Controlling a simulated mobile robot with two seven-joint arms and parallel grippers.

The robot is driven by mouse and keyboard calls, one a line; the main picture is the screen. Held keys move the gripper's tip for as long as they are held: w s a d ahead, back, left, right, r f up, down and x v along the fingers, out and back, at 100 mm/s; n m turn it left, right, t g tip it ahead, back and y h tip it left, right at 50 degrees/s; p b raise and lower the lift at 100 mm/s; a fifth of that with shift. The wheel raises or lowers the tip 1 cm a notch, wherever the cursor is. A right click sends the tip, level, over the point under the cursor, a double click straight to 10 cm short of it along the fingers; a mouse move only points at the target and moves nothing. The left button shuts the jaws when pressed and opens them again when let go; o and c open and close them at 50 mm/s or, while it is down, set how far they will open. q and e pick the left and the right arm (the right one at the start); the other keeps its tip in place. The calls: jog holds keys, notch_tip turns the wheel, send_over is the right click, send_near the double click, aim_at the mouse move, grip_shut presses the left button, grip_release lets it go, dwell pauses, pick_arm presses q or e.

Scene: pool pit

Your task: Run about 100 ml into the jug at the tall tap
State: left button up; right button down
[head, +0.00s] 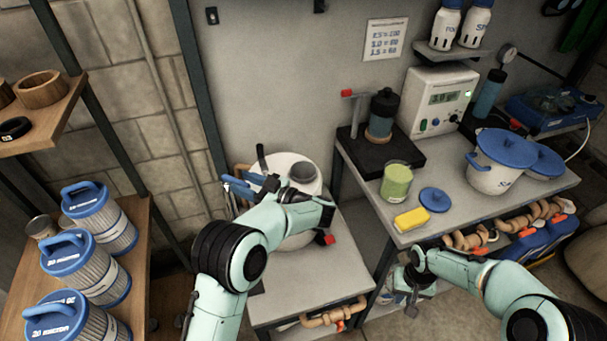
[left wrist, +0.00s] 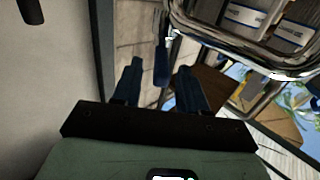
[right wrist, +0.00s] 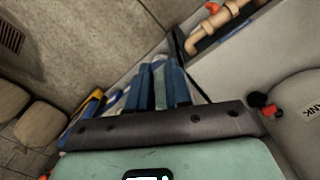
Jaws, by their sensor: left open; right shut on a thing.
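The tall tap (head: 354,112), with a red handle, stands beside a dark canister on a black base on the right bench. My left gripper (head: 238,184) is open beside the white tank (head: 298,168). In the left wrist view a narrow dark blue piece (left wrist: 161,62) shows between its fingers (left wrist: 158,88). My right gripper (head: 398,282) is low in front of the right bench. In the right wrist view its fingers (right wrist: 160,88) are close together on something I cannot identify.
A green-filled container (head: 396,182), yellow sponge (head: 411,219) and blue-lidded pot (head: 495,170) are on the right bench. Several blue-capped filters (head: 92,265) stand on the left shelf. The low bench's front (head: 305,290) is clear. Orange-brown pipes (head: 335,314) run below.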

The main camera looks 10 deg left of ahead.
pick_arm(q)
jog(key=shift+x, duration=0.8)
pick_arm(e)
jog(key=shift+w+r, duration=0.1)
jog(key=shift+r, duration=0.05)
pick_arm(q)
grip_shut()
